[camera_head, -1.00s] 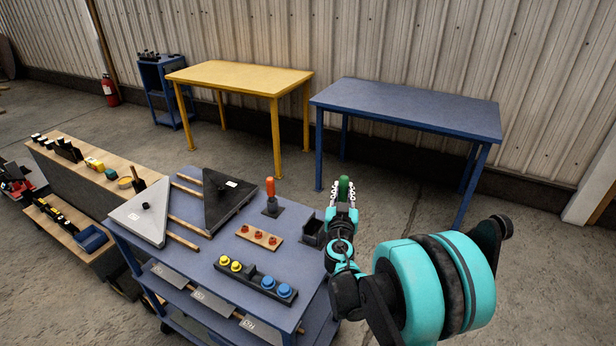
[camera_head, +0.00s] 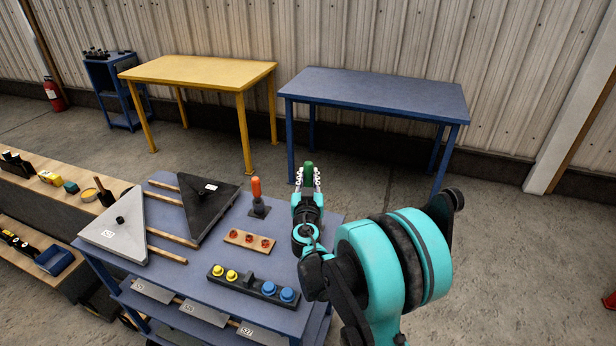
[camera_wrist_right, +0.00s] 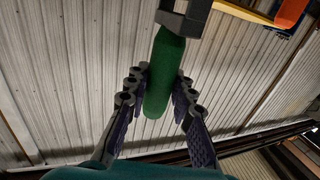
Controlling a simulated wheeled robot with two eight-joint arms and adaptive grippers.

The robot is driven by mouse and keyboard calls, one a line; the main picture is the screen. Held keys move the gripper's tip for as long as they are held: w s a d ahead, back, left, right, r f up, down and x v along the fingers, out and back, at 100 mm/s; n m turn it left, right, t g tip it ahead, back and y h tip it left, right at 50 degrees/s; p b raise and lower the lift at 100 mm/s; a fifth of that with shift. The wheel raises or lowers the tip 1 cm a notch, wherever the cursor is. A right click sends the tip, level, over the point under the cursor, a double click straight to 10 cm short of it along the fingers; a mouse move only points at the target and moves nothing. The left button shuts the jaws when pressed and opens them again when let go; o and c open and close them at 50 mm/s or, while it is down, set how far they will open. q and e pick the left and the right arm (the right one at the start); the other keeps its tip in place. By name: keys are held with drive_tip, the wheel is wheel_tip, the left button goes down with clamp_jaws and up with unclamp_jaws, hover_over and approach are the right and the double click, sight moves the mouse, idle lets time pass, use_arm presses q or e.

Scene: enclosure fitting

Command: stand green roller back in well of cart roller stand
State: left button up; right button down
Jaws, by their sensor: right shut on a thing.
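The green roller (camera_head: 308,172) is between the fingers of my right gripper (camera_head: 307,182), above the cart's far right corner. In the right wrist view, the green roller (camera_wrist_right: 168,72) lies between the two fingers of the right gripper (camera_wrist_right: 160,92). A dark grey piece (camera_wrist_right: 184,20) is at its far end; I cannot tell what it belongs to. On the cart (camera_head: 215,262), an orange roller (camera_head: 256,187) stands upright in a black stand (camera_head: 260,210), left of the gripper. No empty well is clearly visible; my right arm hides that part of the cart. My left gripper is out of view.
The cart top also holds two triangular plates (camera_head: 112,232) (camera_head: 208,212), a board with red knobs (camera_head: 249,239) and a block with yellow and blue buttons (camera_head: 252,285). A blue table (camera_head: 375,90) and a yellow table (camera_head: 200,72) stand behind.

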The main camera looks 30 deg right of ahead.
drive_tip(key=shift+s+f+b, duration=0.15)
drive_tip(key=shift+f+b, duration=0.2)
wheel_tip(320, 180, down, 9)
drive_tip(key=b, duration=0.8)
drive_tip(key=shift+f+b, duration=1)
drive_tip(key=shift+f, duration=0.45)
drive_tip(key=c, duration=1.2)
unclamp_jaws()
